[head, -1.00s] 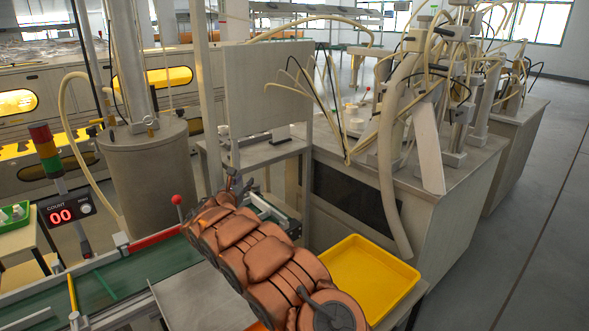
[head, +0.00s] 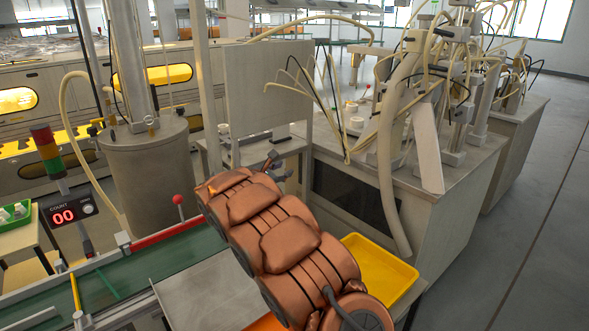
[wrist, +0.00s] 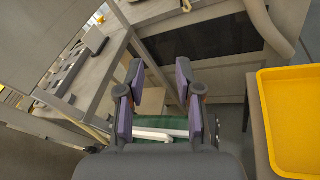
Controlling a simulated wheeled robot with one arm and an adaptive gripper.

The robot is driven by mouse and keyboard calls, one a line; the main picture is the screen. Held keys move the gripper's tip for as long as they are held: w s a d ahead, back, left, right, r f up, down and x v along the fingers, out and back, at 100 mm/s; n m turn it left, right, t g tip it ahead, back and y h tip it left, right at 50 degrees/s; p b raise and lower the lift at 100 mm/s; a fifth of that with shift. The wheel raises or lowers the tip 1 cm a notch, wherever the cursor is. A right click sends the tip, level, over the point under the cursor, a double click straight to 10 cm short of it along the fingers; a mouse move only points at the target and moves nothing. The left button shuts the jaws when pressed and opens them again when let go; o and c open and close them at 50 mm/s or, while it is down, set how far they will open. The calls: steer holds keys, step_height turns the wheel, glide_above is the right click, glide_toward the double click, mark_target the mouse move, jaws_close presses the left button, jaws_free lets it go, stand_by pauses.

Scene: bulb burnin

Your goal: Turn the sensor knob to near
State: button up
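A small round knob (head: 86,208) sits on the right of the dark counter box (head: 62,213) with the red "00" display, at the left of the head view. Its marking is too small to read, and I cannot tell whether it is the sensor knob. No knob marked "near" is readable in either view. My gripper (head: 280,168) is beyond the conveyor, in front of the grey panel stand and well right of the counter box. In the wrist view my gripper (wrist: 160,76) has its fingers spread, with nothing between them.
The green conveyor (head: 150,262) crosses the lower left, with a red ball-topped lever (head: 178,200) at its far side. A yellow tray (head: 385,270) is at right, also in the wrist view (wrist: 290,125). A grey panel (head: 268,88) stands behind my gripper. Floor is clear at far right.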

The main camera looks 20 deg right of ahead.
steer(key=shift+s+d+r+m+g, duration=0.3)
steer(key=shift+s+d+m, duration=0.1)
steer(key=shift+s, duration=0.3)
steer(key=shift+s+d+r+m+g, duration=0.15)
steer(key=shift+s+d+r+m, duration=0.15)
steer(key=shift+s+d, duration=0.25)
steer(key=shift+s+d+r+m+g, duration=0.25)
steer(key=shift+s+d+r+m, duration=0.05)
steer(key=shift+s, duration=0.5)
